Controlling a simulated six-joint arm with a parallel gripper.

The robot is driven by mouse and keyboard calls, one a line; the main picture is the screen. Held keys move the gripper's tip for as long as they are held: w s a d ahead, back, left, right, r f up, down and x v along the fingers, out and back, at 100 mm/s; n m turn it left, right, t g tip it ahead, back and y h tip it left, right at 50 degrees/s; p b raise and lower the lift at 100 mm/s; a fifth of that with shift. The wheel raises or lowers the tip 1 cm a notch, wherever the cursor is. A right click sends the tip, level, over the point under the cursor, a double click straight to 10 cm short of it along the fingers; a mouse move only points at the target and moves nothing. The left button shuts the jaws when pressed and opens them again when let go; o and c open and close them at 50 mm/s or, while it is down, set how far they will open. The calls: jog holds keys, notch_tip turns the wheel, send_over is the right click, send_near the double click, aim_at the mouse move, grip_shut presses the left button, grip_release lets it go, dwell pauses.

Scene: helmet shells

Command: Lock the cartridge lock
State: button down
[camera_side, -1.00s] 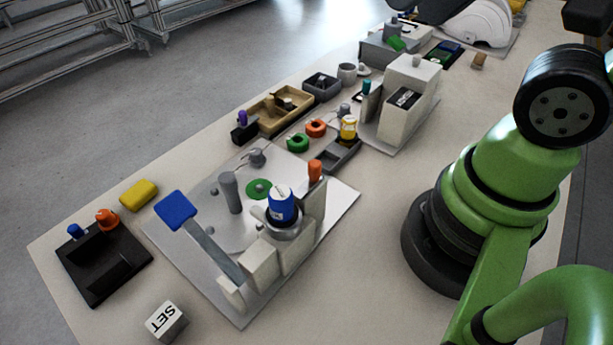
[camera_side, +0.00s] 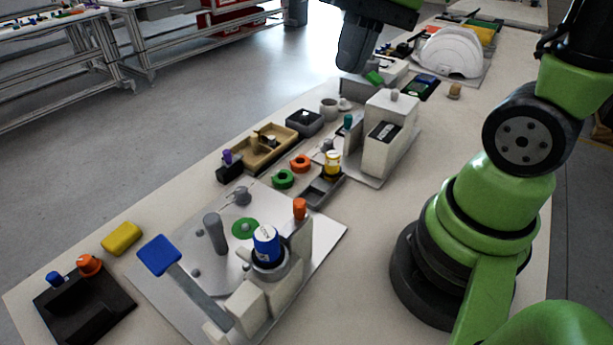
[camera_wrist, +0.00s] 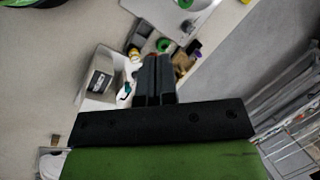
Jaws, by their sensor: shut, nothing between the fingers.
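A blue cartridge with a white label (camera_side: 266,243) stands upright in a grey ring holder (camera_side: 270,273) on the metal plate (camera_side: 327,232) in the side view. A lever with a blue paddle handle (camera_side: 158,255) slants across the plate's left part. I cannot tell which part is the cartridge lock. My gripper (camera_side: 350,62) is far from the cartridge, high over the far part of the bench. In the wrist view my gripper (camera_wrist: 152,62) is shut and empty, its two dark fingers together.
A pale block fixture (camera_side: 388,136) with a teal knob stands mid-bench; a wooden tray (camera_side: 262,152), grey bin (camera_side: 305,122) and green and orange rings lie nearby. A white helmet shell (camera_side: 448,52) is at the far end. A yellow block (camera_side: 122,238) and black holder (camera_side: 88,308) are near left.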

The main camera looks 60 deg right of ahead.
jog(key=w+d+f+m+g+y, duration=0.4)
jog(key=w+f+m+y, duration=0.1)
jog(key=f, duration=0.3)
jog(key=shift+w+d+f+m+y, duration=0.25)
jog(key=shift+f+m+y, duration=0.15)
jog(key=shift+m, duration=0.2)
jog(key=shift+s+a, duration=0.1)
send_near(293, 217)
notch_tip(293, 217, down, 2)
jog(key=d, duration=0.1)
jog(key=shift+s+a+f, duration=0.15)
jog(key=shift+s+a, duration=0.1)
jog(key=shift+a, duration=0.45)
jog(key=shift+s+a+f, duration=0.15)
jog(key=shift+s+a, duration=0.15)
jog(key=shift+a, duration=0.4)
jog(key=shift+s+a+f, duration=0.1)
jog(key=shift+s+a, duration=0.15)
jog(key=shift+a, duration=0.45)
